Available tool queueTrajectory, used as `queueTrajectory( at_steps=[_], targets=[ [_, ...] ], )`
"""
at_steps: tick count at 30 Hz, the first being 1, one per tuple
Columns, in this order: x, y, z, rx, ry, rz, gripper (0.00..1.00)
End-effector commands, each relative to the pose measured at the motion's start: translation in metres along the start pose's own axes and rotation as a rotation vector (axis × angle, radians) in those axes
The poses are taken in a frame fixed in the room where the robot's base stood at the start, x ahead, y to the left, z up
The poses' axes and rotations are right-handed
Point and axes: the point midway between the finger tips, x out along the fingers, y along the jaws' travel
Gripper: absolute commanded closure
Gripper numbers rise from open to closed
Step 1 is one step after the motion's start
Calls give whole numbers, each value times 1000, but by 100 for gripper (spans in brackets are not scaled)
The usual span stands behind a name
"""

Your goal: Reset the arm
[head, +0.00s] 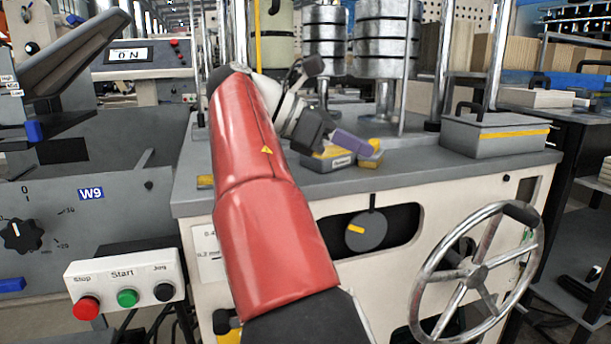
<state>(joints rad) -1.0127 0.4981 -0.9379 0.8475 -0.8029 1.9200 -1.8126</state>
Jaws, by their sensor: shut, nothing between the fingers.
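My arm, in a red sleeve, reaches up from the bottom middle of the head view and bends right over the grey machine top (430,165). My gripper (352,145) is at its end, dark with a purple-grey tip, pointing right and slightly down. It is shut and holds nothing. It is just above or in front of a small grey and yellow block (328,161) and another yellow-topped block (371,155). Whether it touches either one cannot be told. The sleeve hides part of the machine's front.
Stacked metal weights (388,38) and upright posts stand behind my gripper. A grey lidded box (495,135) is at right on the top. A handwheel (478,272) projects in front. A Stop/Start/Jog button box (124,283) is at lower left. The top between blocks and lidded box is clear.

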Motion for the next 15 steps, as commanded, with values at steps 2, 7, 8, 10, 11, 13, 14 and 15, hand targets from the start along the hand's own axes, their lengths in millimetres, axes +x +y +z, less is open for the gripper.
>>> queueTrajectory(
  at_steps=[2, 7, 8, 10, 11, 13, 14, 15],
  targets=[
    [18, 2, 2, 18, 36, -5, 100],
    [66, 5, -1, 82, 146, -13, 100],
    [76, 5, -2, 98, 172, -16, 100],
    [101, 3, -7, 143, 238, -21, 100],
    [111, 2, -9, 166, 268, -25, 100],
    [136, -4, -17, 230, 350, -33, 100],
    [147, -8, -21, 261, 389, -39, 100],
    [161, -14, -28, 311, 447, -49, 100]
  ],
)
